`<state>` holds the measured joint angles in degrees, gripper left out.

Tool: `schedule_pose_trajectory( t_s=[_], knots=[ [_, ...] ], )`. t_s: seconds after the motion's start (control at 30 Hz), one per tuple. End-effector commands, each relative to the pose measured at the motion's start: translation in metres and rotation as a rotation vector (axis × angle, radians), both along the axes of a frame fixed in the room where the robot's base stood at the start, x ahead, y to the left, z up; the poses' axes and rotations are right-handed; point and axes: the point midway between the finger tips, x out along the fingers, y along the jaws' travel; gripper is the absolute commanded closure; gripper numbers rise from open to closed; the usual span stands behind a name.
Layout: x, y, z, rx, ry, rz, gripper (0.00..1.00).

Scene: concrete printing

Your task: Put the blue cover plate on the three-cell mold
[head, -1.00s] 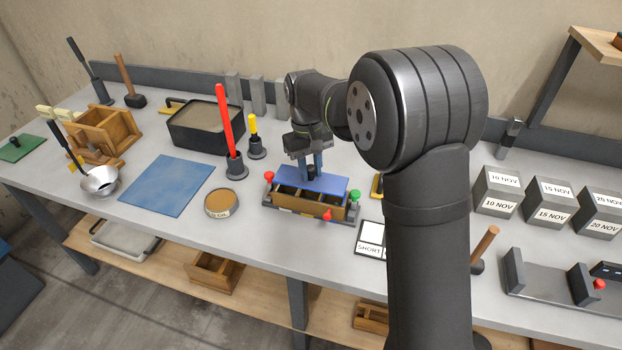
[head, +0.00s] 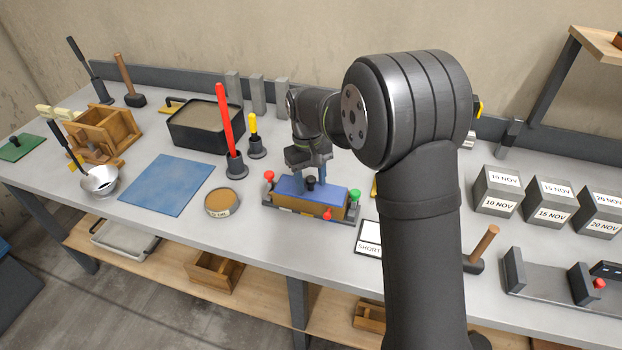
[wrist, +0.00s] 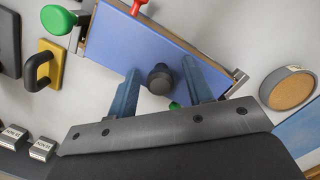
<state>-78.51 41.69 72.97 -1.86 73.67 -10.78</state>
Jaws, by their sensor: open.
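The blue cover plate (head: 291,185) lies on top of the wooden three-cell mold (head: 310,208) and hides its cells. The plate has a dark round knob (head: 310,182) in its middle. The mold stands in a dark holder with red and green knobs at its ends. My gripper (head: 314,181) is open at the plate, its blue fingers on either side of the knob. In the wrist view my gripper (wrist: 166,90) shows a finger on each side of the knob (wrist: 160,79), with gaps between. The blue plate (wrist: 140,45) fills the middle of that view.
A round tan tin (head: 222,202) and a blue mat (head: 168,185) are left of the mold. Red-handled (head: 229,130) and yellow-handled (head: 254,136) tools stand behind-left. A yellow float with a black handle (wrist: 43,70) lies close by. Clear bench lies in front.

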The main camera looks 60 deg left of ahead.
Motion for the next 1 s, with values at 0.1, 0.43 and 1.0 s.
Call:
schedule_pose_trajectory(
  t_s=[0.1, 0.43, 1.0],
  knots=[
    [0.000, 0.000, 0.005, 0.001, 0.000, 0.000, 0.53],
    [0.000, 0.010, 0.067, 0.003, 0.000, 0.000, 0.53],
    [0.000, 0.018, 0.122, -0.001, 0.001, 0.000, 0.53]
  ],
)
